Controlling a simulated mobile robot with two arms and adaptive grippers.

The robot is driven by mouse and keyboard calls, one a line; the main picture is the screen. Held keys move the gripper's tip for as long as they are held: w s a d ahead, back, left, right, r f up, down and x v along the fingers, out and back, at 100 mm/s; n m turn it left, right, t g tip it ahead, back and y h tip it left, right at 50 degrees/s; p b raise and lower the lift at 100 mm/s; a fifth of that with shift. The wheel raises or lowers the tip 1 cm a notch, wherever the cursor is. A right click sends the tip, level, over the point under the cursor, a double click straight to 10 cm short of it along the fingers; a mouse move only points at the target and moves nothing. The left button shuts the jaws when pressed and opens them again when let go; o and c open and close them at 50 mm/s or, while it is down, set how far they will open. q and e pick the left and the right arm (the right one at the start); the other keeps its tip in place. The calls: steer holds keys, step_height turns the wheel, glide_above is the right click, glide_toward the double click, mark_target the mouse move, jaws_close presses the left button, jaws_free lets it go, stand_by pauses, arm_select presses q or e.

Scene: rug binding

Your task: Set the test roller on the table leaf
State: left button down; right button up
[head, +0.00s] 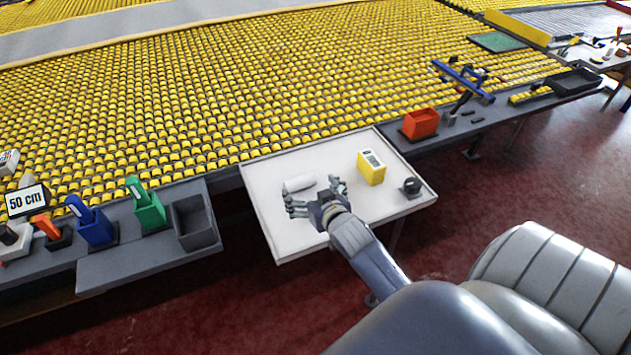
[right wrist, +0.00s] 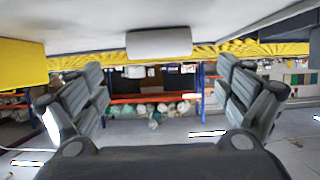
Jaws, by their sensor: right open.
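The white test roller (head: 299,183) lies on its side on the white table leaf (head: 278,237), left of the leaf's middle. My right gripper (head: 316,192) is open and empty just on the near side of the roller, low over the leaf. In the right wrist view, which is upside down, the roller (right wrist: 159,43) lies against the leaf (right wrist: 75,25), ahead of the spread fingers and apart from them. My left gripper is not in view.
A yellow box (head: 371,168) and a small dark object (head: 411,186) stand on the leaf to the right. A red bin (head: 421,124) is beyond the leaf's right side. A grey bin (head: 194,223) and green holder (head: 147,207) are left. The leaf's front is clear.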

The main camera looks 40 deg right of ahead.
steer(key=shift+v, duration=1.9)
